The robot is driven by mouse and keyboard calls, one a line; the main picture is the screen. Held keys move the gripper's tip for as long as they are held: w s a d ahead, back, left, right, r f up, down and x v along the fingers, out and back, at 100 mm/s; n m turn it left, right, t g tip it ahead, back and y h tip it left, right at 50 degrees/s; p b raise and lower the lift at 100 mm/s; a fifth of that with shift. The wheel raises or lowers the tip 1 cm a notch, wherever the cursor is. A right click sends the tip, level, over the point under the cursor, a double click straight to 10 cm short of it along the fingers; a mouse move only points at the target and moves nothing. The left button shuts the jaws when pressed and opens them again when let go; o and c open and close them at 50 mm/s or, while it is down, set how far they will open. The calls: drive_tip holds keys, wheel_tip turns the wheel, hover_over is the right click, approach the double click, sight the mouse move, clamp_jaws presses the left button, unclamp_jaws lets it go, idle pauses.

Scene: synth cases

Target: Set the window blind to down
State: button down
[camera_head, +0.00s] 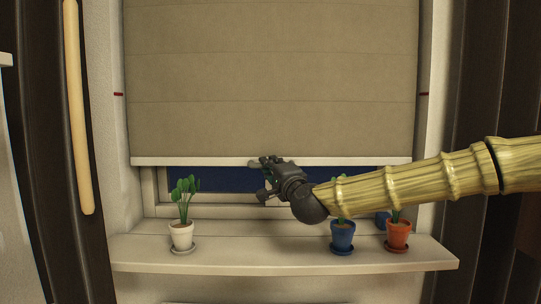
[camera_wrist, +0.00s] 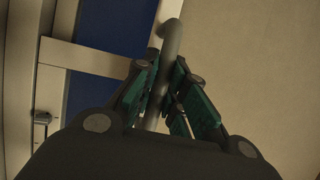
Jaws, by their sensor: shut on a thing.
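The beige window blind (camera_head: 270,80) hangs over most of the window. Its pale bottom bar (camera_head: 350,161) sits well below the red marks on the frame, and a strip of dark blue glass (camera_head: 215,179) shows under it. My gripper (camera_head: 264,168) is at the middle of the bottom bar. In the wrist view my gripper (camera_wrist: 168,80) has its green-padded fingers shut around a grey handle (camera_wrist: 172,38) at the bar. The fingers hide part of the handle. The blind's fabric also fills the right side of the wrist view (camera_wrist: 270,60).
A white pot with a plant (camera_head: 182,236) stands left on the sill (camera_head: 270,256). A blue pot (camera_head: 342,236) and an orange pot (camera_head: 397,233) stand to the right, below my arm. Red marks (camera_head: 119,94) sit on both sides of the frame.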

wheel_tip(320, 180, down, 15)
drive_tip(key=b, duration=0.6)
drive_tip(key=shift+s+f, duration=0.1)
drive_tip(key=shift+f, duration=0.05)
drive_tip(key=c, duration=1.5)
unclamp_jaws()
drive_tip(key=shift+o, duration=0.2)
drive_tip(key=shift+r, duration=0.3)
wheel_tip(320, 180, up, 10)
drive_tip(key=shift+f, duration=0.15)
